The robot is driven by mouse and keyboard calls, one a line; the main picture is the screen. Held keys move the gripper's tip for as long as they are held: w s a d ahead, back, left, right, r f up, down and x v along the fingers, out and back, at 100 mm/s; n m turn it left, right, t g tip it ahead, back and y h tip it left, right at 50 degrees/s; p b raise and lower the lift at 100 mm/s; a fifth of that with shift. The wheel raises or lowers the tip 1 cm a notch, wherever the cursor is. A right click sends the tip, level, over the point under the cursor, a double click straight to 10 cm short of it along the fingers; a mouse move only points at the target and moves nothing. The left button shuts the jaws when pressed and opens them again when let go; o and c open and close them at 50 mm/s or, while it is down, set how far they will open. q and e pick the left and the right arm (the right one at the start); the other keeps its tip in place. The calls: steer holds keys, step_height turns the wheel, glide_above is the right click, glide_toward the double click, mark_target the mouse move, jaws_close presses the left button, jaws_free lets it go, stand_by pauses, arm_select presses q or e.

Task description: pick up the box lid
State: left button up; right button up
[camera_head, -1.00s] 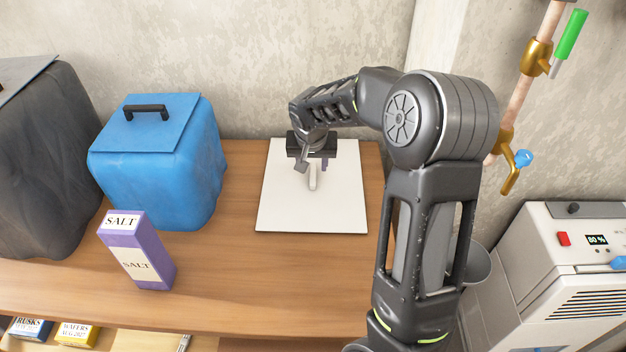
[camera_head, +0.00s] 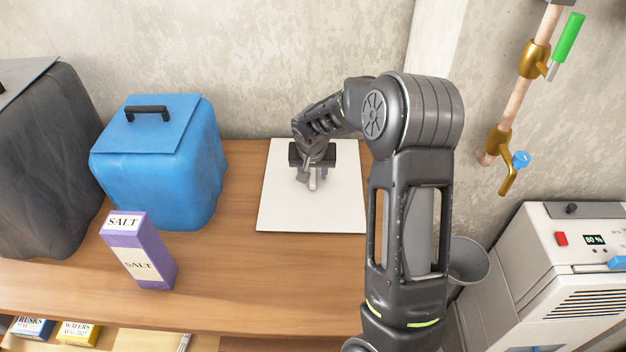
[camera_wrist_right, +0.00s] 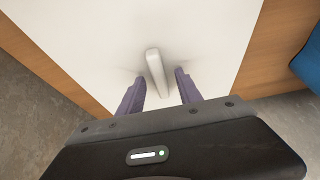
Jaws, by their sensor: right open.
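The box lid (camera_head: 284,205) is a flat white square panel lying on the wooden surface at the back, right of the blue box. It has a raised white bar handle, which shows clearly in the right wrist view (camera_wrist_right: 156,72). My right gripper (camera_head: 317,181) is over the lid, pointing down. In the wrist view its two purple fingers (camera_wrist_right: 157,90) are open, one on each side of the handle, with a gap to it on both sides. The gripper hides part of the handle in the head view. My left gripper is not in view.
A blue box with a black-handled lid (camera_head: 165,165) stands left of the white lid. A purple salt carton (camera_head: 140,255) stands before it, and a dark grey container (camera_head: 45,165) is at far left. Brass taps (camera_head: 508,165) and a white machine (camera_head: 575,275) are at right.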

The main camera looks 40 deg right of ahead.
steer(key=shift+f, duration=0.1)
stand_by(0.7)
steer(key=shift+c, duration=0.4)
jaws_close()
